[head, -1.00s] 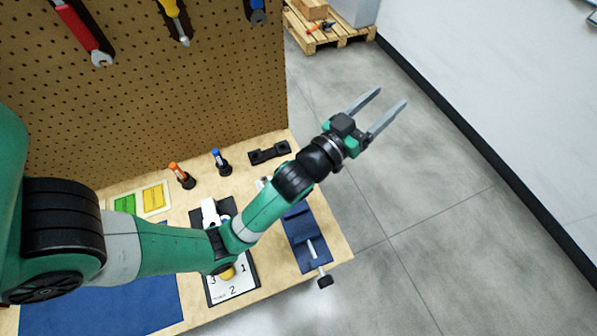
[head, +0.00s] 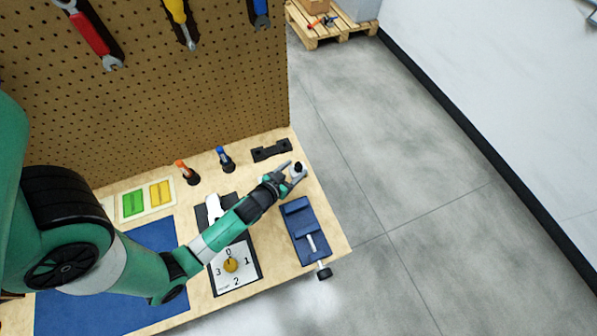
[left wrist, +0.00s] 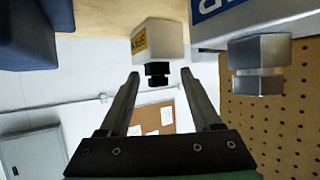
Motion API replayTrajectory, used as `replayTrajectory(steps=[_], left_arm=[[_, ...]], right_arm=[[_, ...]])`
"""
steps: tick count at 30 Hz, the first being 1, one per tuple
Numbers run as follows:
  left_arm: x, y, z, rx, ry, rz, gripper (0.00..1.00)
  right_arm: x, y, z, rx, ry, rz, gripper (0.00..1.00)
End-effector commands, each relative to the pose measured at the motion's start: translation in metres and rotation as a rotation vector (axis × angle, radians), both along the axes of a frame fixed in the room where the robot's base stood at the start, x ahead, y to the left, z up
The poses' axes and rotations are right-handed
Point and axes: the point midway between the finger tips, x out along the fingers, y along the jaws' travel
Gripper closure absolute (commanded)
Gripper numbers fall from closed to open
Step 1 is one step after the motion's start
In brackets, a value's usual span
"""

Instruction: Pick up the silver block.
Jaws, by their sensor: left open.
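My left gripper (head: 292,172) is open, at the right end of the wooden table by the blue vise. In the left wrist view its two fingertips (left wrist: 160,74) point up the picture. A pale, silver-looking block (left wrist: 160,40) with a yellow label and a black knob stands just beyond them, its knob lined up with the gap. In the head view its dark knob (head: 298,166) shows at the fingers; the rest is mostly hidden. A shiny metal hex piece (left wrist: 260,55) sits to the right in the wrist view, outside the fingers. The right gripper is not in view.
The blue vise (head: 299,222) stands close to the gripper, and a black bracket (head: 271,151) lies behind it. A numbered dial board (head: 236,282) lies under my forearm. The pegboard (head: 200,110) rises along the back. Open floor lies right of the table.

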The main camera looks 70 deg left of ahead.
Motion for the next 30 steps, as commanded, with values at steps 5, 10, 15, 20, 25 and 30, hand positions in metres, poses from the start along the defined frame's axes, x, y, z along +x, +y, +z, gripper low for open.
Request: replayTrajectory(steps=[5,10,15,20,25,30], left_arm=[[0.005,0.003,-0.002,0.0,-0.001,-0.001,0.35],[0.028,0.016,-0.01,0.001,-0.003,0.0,0.35],[0.043,0.027,-0.019,0.0,-0.001,-0.001,0.35],[0.044,0.027,-0.019,0.0,0.0,-0.001,0.35],[0.044,0.027,-0.018,0.0,0.0,-0.001,0.55],[0.044,0.027,-0.018,0.0,0.0,-0.001,0.85]], right_arm=[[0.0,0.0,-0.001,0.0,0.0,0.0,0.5],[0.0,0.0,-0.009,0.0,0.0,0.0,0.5],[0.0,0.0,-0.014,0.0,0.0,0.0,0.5],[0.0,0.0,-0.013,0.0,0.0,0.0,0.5],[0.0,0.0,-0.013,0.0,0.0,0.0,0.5],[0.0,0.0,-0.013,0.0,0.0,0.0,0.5]])
